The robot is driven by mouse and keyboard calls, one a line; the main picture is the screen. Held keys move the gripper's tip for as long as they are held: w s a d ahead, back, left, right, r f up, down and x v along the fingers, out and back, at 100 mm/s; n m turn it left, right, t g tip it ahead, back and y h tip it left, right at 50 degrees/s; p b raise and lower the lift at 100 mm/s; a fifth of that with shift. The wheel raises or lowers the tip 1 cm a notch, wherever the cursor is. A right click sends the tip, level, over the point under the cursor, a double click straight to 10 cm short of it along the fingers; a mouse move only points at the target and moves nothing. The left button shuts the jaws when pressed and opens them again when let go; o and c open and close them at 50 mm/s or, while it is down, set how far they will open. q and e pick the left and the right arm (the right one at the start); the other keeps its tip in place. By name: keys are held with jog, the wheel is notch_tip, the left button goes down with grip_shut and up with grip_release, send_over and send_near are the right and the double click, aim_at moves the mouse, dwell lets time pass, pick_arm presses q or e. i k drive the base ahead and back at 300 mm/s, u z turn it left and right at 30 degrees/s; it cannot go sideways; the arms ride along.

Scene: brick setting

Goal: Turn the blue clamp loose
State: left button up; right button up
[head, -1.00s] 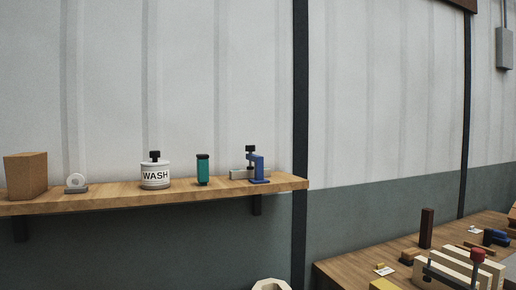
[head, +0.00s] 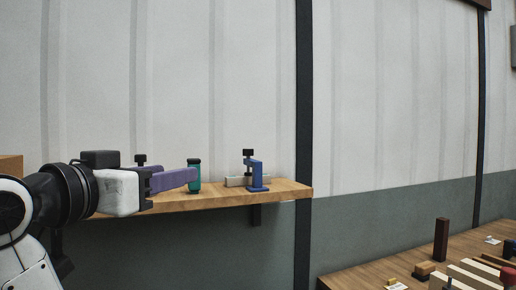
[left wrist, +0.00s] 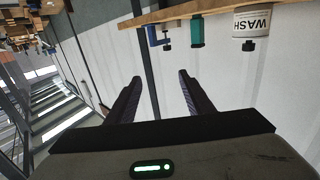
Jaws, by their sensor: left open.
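The blue clamp (head: 256,173) stands upright near the right end of the wooden shelf (head: 290,190), with a black knob on top and a pale block (head: 236,181) at its left. In the left wrist view the clamp (left wrist: 154,36) hangs upside down at the top of the picture. My left gripper (head: 192,175), with purple fingers, reaches in from the left and is left of the clamp, apart from it. In the left wrist view its fingers (left wrist: 158,78) are spread with nothing between them. My right gripper is not in view.
A green bottle (head: 194,180) stands left of the clamp, just past my left fingertips in the head view. The WASH pot (left wrist: 251,22) is farther along the shelf, mostly hidden by my arm in the head view. A workbench (head: 350,276) with wooden pieces is at lower right.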

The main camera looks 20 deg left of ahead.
aim_at(247, 153)
jog(key=i, duration=1.2)
